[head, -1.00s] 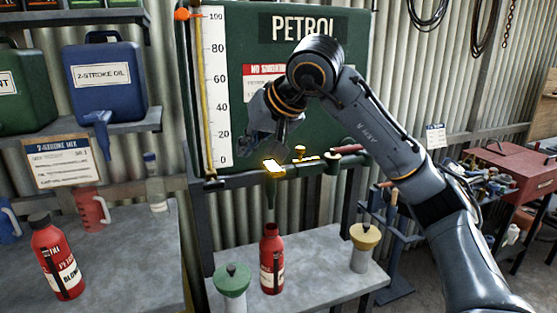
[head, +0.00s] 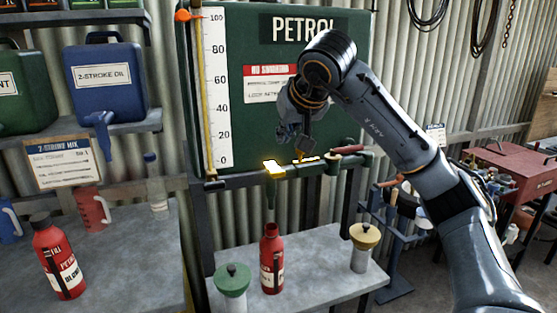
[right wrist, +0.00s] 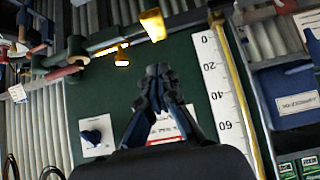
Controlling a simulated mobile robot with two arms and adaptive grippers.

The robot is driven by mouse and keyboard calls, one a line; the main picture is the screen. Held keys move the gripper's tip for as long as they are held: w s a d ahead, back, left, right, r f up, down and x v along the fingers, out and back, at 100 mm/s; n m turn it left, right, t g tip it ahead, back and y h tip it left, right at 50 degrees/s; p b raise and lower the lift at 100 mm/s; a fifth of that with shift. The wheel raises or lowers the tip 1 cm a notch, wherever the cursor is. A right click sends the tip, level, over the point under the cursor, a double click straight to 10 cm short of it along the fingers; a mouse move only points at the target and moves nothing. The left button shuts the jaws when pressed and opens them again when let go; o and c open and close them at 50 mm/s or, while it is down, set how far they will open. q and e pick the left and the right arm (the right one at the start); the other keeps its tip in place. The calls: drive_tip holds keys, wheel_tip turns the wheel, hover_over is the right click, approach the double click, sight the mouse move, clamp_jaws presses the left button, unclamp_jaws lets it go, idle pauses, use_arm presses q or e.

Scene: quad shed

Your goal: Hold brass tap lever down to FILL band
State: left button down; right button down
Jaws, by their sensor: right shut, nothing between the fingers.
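The tap pipe (head: 325,165) runs along the foot of the green PETROL tank (head: 358,100). A bright yellow paddle (head: 274,167) sits at its left end above the spout, and a smaller brass lever-like part (head: 312,159) sits to its right. In the right wrist view I see the paddle (right wrist: 153,25) and the brass part (right wrist: 122,58), apart from my fingers. My right gripper (head: 301,153) is shut and empty, pointing down close by the brass part; contact cannot be told. It also shows in the right wrist view (right wrist: 160,75). No FILL marking is readable. My left gripper is out of view.
Another red bottle (head: 58,262) is at left.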

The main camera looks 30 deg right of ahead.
drive_tip(key=p, duration=0.1)
hover_over(280, 173)
drive_tip(key=w, duration=0.1)
drive_tip(key=f, duration=0.4)
drive_tip(key=shift+w+d+f, duration=0.1)
drive_tip(key=shift+d, duration=0.1)
wheel_tip(280, 173, down, 2)
drive_tip(key=shift+f, duration=0.9)
drive_tip(key=f+b, duration=0.1)
drive_tip(key=s+f+t+b, duration=0.1)
drive_tip(key=b, duration=0.1)
drive_tip(key=shift+a+f+b, duration=0.1)
drive_tip(key=shift+f+b, duration=0.15)
drive_tip(key=shift+b, duration=0.05)
drive_tip(key=shift+a, duration=0.1)
idle(5.3)
